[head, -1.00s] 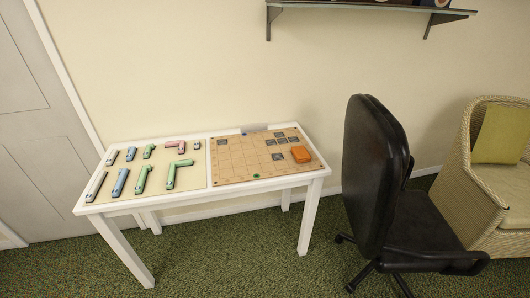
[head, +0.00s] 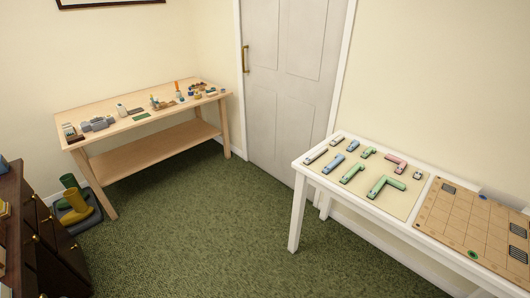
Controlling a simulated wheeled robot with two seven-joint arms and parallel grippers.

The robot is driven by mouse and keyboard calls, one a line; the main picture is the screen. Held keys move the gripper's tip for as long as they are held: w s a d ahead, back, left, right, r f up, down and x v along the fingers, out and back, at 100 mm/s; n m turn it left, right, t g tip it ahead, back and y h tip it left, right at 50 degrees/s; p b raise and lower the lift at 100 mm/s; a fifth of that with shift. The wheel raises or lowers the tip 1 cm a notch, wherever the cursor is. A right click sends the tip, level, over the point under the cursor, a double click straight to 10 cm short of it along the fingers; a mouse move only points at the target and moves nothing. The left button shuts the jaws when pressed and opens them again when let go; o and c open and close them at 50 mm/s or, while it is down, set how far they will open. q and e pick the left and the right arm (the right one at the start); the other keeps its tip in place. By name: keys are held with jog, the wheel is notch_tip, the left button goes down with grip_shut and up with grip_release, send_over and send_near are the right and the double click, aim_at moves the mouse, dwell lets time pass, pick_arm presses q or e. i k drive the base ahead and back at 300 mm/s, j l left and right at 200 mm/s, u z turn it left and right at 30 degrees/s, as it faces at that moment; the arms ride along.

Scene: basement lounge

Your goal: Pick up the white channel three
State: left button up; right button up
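Several channel pieces lie on the cream left part of a white table at the right of the head view. A long white channel piece (head: 316,155) lies at the left edge of the group. A shorter white piece (head: 337,140) lies just behind it, and a very small white piece (head: 417,175) lies at the group's right. Which of them is the channel three is not marked. Blue pieces (head: 333,163), green pieces (head: 386,187) and a pink piece (head: 396,163) lie beside them. Neither of my grippers is in view.
The white table (head: 297,214) also bears a tan grid board (head: 455,222) with dark squares. A wooden workbench (head: 150,160) with small items stands at the back left. A dark cabinet (head: 42,245) and boots (head: 76,208) are at the left. Green carpet between is clear.

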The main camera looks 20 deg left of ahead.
aim_at(316, 156)
jog(key=u, duration=0.3)
jog(key=i+j+z, duration=0.1)
jog(key=i+j, duration=0.15)
jog(key=i+j+z, duration=0.1)
jog(key=j, duration=0.35)
jog(key=i+j+z, duration=0.1)
jog(key=i+j, duration=0.2)
jog(key=i+j+z, duration=0.1)
jog(key=j, duration=0.4)
jog(key=i, duration=0.1)
